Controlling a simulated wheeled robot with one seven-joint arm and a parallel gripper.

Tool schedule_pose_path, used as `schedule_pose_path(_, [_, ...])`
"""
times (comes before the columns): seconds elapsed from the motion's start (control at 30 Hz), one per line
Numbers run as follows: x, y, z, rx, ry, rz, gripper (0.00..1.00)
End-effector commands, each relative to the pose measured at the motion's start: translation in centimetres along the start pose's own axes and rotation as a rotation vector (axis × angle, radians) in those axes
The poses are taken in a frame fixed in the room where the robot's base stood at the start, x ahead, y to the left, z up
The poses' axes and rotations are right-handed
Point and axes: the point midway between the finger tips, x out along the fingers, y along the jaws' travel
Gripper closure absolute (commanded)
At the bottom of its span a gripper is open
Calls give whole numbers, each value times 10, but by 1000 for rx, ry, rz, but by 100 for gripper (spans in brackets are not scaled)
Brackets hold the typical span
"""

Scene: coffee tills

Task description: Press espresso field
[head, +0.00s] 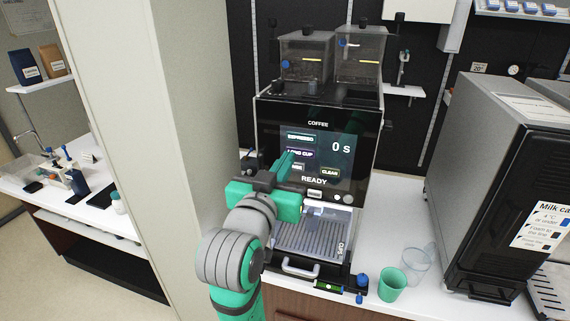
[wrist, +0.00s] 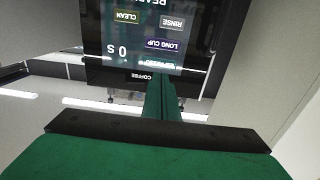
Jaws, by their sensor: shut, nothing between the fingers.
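The coffee machine (head: 318,112) stands on the white counter with its dark touch screen lit, reading "0 s" and "READY". The espresso field (head: 301,138) is at the upper left of the screen, above the long cup field (head: 299,153). My gripper (head: 287,158) is shut and empty, its fingers pointing at the left side of the screen, below the espresso field in the head view. In the wrist view the screen appears upside down, and the fingertips (wrist: 160,84) partly cover the espresso field (wrist: 150,64). I cannot tell whether they touch the glass.
A green cup (head: 392,285) and a clear glass (head: 418,265) stand on the counter to the right of the machine. A black milk cooler (head: 480,180) stands further right. A pale wall panel (head: 165,130) rises close on the left of my arm.

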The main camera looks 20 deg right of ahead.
Motion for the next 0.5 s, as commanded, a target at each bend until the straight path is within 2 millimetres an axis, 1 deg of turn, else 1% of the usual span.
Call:
schedule_pose_path(0.17, [16,0,1,-1,-2,1,100])
schedule_pose_path(0.5, [58,1,0,-1,0,1,100])
